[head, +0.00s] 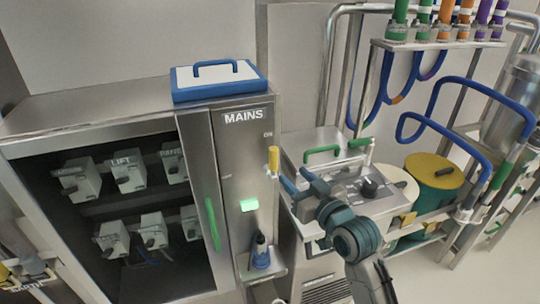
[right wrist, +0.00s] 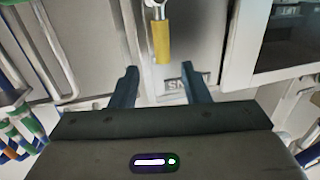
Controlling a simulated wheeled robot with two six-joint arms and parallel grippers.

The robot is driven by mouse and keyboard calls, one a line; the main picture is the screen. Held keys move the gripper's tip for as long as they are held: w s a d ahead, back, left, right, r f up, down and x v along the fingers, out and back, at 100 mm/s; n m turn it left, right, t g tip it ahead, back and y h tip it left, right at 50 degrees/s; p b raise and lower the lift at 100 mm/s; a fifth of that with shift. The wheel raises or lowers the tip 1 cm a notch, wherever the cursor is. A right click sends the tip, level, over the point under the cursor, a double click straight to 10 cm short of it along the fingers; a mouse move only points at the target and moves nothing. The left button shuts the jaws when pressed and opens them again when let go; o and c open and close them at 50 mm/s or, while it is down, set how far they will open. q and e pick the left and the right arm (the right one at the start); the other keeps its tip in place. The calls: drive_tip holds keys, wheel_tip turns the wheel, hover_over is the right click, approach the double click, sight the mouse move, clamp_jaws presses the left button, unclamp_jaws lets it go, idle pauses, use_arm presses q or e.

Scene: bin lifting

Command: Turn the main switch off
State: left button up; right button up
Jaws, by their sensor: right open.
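The main switch is a lever with a yellow handle (head: 274,160) on the right edge of the steel panel marked MAINS (head: 236,150). Its handle points up beside a small label that seems to read ON. My right gripper (head: 297,181) is open, just right of the handle and slightly below it, apart from it in the head view. In the right wrist view the picture is upside down; the yellow handle (right wrist: 162,42) shows ahead between the two fingers (right wrist: 159,69), with nothing held. My left gripper is out of view.
A cabinet (head: 95,115) with several grey switch boxes, one marked LIFT, stands left. A blue-edged case (head: 218,80) lies on top. A shelf with a blue bottle (head: 260,252) sits below the switch. A machine with a black knob (head: 369,187) and drums (head: 434,176) stand right.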

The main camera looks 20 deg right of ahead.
sight(276, 158)
drive_tip(key=p+x, duration=0.1)
drive_tip(key=x, duration=0.3)
drive_tip(key=p+x, duration=0.1)
drive_tip(key=x, duration=0.4)
drive_tip(key=shift+a+r+p, duration=0.15)
drive_tip(key=shift+r+p, duration=0.1)
drive_tip(key=shift+p, duration=0.1)
drive_tip(key=shift+w+a+f, duration=0.1)
drive_tip(key=shift+w+a, duration=0.15)
drive_tip(key=shift+w, duration=0.45)
clamp_jaws()
